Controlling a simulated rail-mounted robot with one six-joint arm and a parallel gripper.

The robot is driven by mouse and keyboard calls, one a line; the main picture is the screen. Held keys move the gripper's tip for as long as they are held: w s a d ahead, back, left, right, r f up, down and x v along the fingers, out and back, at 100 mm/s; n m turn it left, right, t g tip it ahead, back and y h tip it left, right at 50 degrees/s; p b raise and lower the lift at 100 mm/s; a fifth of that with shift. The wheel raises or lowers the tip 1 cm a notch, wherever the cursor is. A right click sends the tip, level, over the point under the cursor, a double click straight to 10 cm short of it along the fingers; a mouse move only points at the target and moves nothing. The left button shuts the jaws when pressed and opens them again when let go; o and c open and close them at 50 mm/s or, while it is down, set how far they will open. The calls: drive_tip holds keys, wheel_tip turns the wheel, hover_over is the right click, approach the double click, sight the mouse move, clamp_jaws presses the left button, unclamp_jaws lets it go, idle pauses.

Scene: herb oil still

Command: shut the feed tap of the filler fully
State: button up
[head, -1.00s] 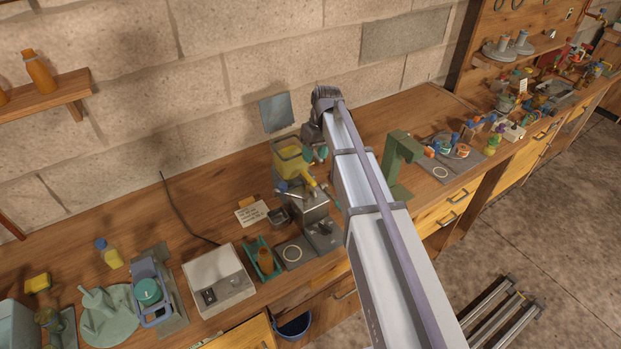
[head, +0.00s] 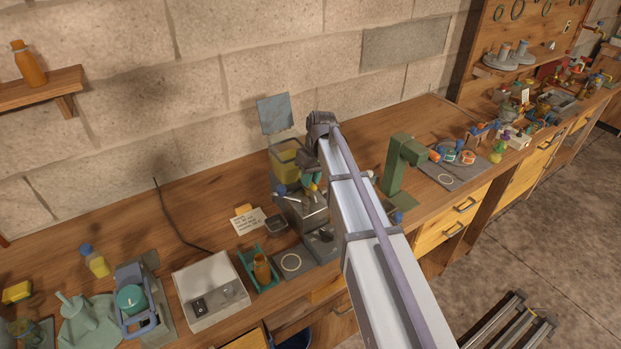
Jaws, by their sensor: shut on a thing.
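The filler stands on the bench by the wall. It has a clear tank of yellow liquid (head: 285,160) above a grey body (head: 303,214). My gripper (head: 312,179), with green fingertips, is at the front right of the tank, under the end of my arm. It is shut on the feed tap, of which only a small yellow part (head: 315,188) shows below the fingers. My fingers and arm hide the rest of the tap, so its angle cannot be read. A blue-ended metal lever (head: 290,197) sticks out to the left, just below the tank.
A green press-like stand (head: 398,165) is right of my arm. A small green tray with an amber bottle (head: 262,267), a white box (head: 211,284) and a written card (head: 249,220) are left of the filler. Bare bench lies behind the card.

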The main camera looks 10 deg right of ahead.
clamp_jaws()
drive_tip(key=shift+m, duration=0.5)
drive_tip(key=m+t, duration=0.1)
drive_tip(key=m, duration=0.2)
drive_tip(key=shift+s+a+m, duration=0.1)
drive_tip(key=shift+m, duration=0.3)
drive_tip(key=m, duration=0.4)
drive_tip(key=shift+a+t, duration=0.15)
drive_tip(key=shift+t, duration=0.25)
drive_tip(key=m, duration=0.5)
drive_tip(key=shift+a+t+h, duration=0.1)
drive_tip(key=shift+t+h, duration=0.2)
drive_tip(key=shift+a+m+t+h, duration=0.1)
drive_tip(key=shift+m+t+h, duration=0.25)
drive_tip(key=shift+m, duration=1.95)
